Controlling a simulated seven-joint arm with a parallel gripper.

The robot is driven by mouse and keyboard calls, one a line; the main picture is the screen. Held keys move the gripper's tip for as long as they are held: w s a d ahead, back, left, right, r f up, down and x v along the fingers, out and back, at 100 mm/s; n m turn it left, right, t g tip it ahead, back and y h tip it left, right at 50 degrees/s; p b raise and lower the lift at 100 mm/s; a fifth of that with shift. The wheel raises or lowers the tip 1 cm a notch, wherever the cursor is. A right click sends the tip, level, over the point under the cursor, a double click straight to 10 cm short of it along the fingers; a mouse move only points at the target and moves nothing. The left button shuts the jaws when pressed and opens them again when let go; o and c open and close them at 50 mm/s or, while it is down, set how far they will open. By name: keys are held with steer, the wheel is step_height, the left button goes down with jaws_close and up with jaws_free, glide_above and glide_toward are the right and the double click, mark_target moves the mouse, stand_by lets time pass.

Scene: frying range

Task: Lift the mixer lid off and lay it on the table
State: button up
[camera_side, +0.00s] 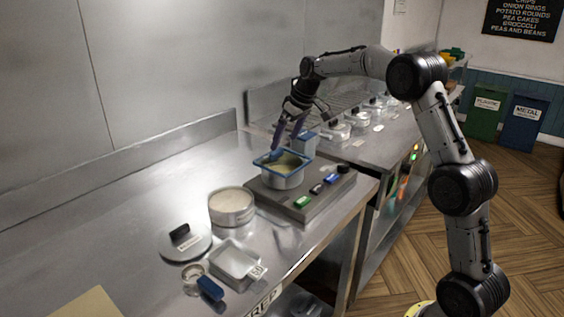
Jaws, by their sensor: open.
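The mixer is a grey base (330,192) with coloured buttons on its front, on the steel table (140,205). A square tub (283,180) with a blue rim sits on it, and pale yellow contents show inside. I cannot tell whether a clear lid covers the tub. A small blue part (273,156) shows at its back left. My gripper (286,138) is open, its purple fingers pointing down just above the tub's back edge. I cannot tell whether they touch anything. A grey round lid (196,250) with a black handle lies flat on the table at front left.
A round container of pale powder (231,207) and a square clear container (235,264) stand near the round lid. A small ring-shaped item with a blue part (209,289) lies at the front edge. A grey-blue box (304,145) stands behind the tub. The table's back left is clear.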

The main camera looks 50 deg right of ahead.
mark_target(278, 151)
steer(key=shift+w+x, duration=0.25)
steer(key=shift+x, duration=1.05)
steer(key=shift+w+x, duration=0.2)
steer(key=shift+x, duration=1.15)
steer(key=shift+a+r, duration=0.1)
steer(key=shift+r, duration=0.15)
steer(key=c, duration=1.3)
